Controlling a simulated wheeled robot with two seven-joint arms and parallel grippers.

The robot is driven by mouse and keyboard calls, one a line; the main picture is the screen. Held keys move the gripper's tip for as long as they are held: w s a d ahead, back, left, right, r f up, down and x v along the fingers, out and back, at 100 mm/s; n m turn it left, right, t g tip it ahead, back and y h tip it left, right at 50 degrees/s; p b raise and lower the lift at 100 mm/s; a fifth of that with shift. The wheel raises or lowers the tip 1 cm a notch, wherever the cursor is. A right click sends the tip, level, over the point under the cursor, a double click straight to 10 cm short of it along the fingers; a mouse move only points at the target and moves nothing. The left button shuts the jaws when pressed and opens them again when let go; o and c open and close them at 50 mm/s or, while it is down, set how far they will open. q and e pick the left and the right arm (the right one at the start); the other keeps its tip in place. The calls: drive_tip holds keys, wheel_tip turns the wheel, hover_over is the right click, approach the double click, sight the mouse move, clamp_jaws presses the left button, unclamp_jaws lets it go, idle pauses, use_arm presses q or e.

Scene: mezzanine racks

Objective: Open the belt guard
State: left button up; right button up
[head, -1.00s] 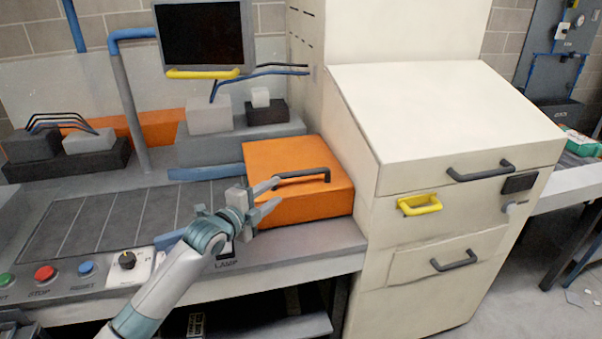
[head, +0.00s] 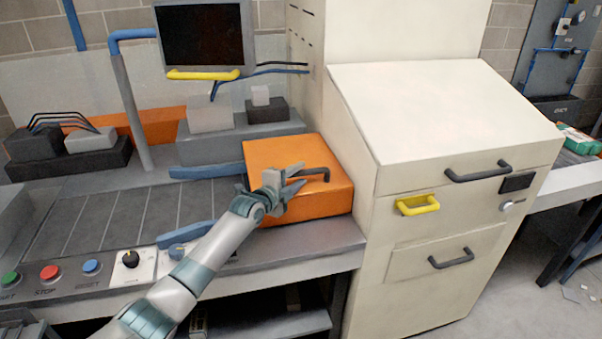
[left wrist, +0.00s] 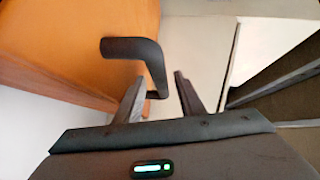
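The orange belt guard (head: 285,152) is a box-shaped cover on the right end of the belt, and it looks shut. Its black bar handle (head: 319,172) is on the top near the front. My left gripper (head: 298,177) is over the guard at the left part of the handle. In the left wrist view the gripper (left wrist: 159,80) has its fingers apart. The handle (left wrist: 135,48) bends down towards the gap, close to the left finger; I cannot tell whether they touch. The orange guard (left wrist: 60,45) fills the upper left there. My right gripper is not in view.
A cream cabinet (head: 430,130) with a yellow handle (head: 418,205) and dark handles stands right beside the guard. Push buttons (head: 50,272) and a black knob (head: 131,258) line the bench front. A monitor (head: 203,35) hangs behind. The belt (head: 110,225) left of the guard is clear.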

use_arm(q)
drive_tip(key=shift+x, duration=0.95)
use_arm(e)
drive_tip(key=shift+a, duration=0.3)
use_arm(q)
drive_tip(key=shift+c, duration=0.6)
clamp_jaws()
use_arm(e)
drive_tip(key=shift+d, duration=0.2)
use_arm(q)
drive_tip(key=shift+r, duration=0.1)
